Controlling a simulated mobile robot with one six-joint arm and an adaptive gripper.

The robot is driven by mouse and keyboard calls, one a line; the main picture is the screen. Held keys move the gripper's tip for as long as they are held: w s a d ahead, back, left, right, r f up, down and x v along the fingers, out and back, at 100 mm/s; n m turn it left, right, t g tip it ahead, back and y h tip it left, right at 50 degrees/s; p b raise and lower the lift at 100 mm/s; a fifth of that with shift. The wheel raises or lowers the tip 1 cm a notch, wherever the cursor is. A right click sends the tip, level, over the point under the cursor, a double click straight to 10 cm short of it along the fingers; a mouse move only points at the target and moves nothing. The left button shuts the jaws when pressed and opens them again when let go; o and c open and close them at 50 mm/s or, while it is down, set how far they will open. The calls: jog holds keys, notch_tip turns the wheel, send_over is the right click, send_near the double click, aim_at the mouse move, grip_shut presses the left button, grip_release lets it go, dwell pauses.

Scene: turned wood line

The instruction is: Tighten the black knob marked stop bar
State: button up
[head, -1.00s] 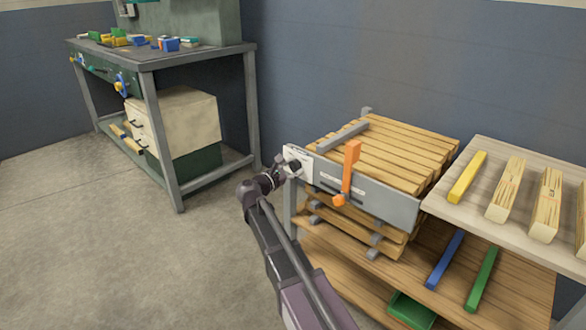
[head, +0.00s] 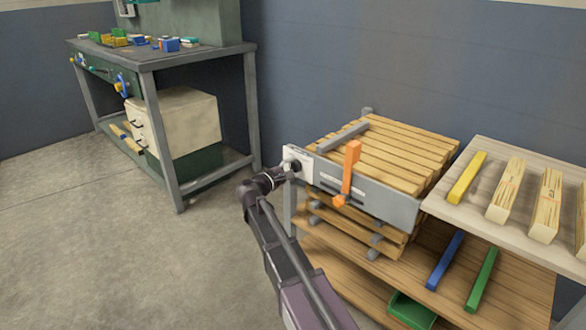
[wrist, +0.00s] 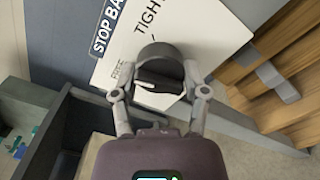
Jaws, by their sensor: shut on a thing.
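The black knob (wrist: 158,54) stands on a white plate (wrist: 205,35) whose label reads "STOP BA", the rest cut off. "TIGH" is printed above the knob and "FREE" to its left, partly covered. My gripper (wrist: 160,84) is shut on the knob, one finger on each side. The knob's ridge lies between the fingers; I cannot tell exactly which word it points to. In the head view my gripper (head: 287,169) is at the left end of the grey bar (head: 385,203), and the knob is mostly hidden there.
An orange upright piece (head: 351,168) stands on the bar, right of my gripper. Wooden slats (head: 390,150) lie behind it. A side table (head: 480,215) with a yellow bar and wood pieces is at right. A workbench (head: 160,52) stands back left; floor between is clear.

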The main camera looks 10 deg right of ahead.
jog(key=m, duration=0.5)
jog(key=shift+w+r+m, duration=0.1)
jog(key=shift+w+m, duration=0.05)
jog(key=shift+m, duration=0.15)
jog(key=m, duration=0.5)
jog(key=shift+r, duration=0.1)
jog(key=shift+m, duration=0.3)
jog(key=o, duration=1.1)
jog(key=shift+o, duration=0.2)
jog(key=v, duration=1.2)
